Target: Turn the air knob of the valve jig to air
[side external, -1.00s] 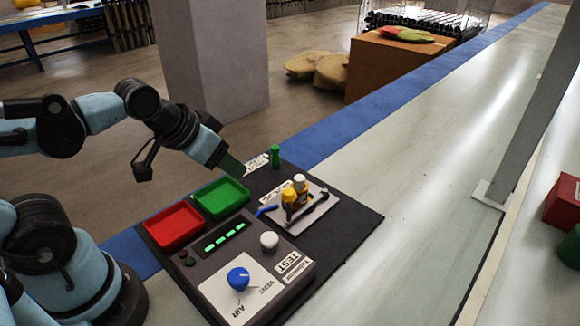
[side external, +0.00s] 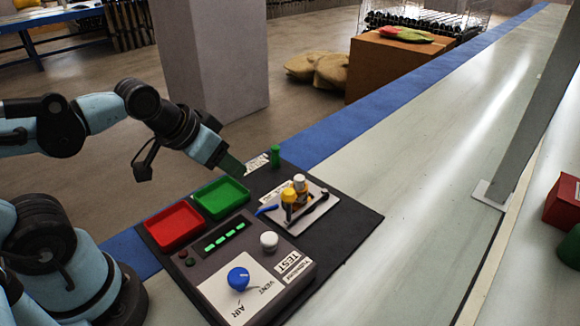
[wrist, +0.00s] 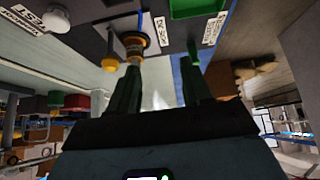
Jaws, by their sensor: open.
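The valve jig (side external: 215,262) is a dark grey box on a black mat, with green lit indicators and a TEST label. Its blue air knob (side external: 238,279) sits on a white plate marked VENT and AIR; I cannot tell clearly which mark it points at. My gripper (side external: 234,168) is open and empty, raised beyond the trays, well away from the knob. In the wrist view my gripper's dark fingers (wrist: 162,66) are spread apart. The blue knob cannot be made out there; a white knob (wrist: 56,18) of the jig shows at upper left.
A red tray (side external: 174,245) and a green tray (side external: 237,207) stand beside the jig. A plate (side external: 318,207) holds yellow and white-capped parts and a blue lever (side external: 266,210). A green cylinder (side external: 275,156) stands behind. The pale table at right is clear near the mat.

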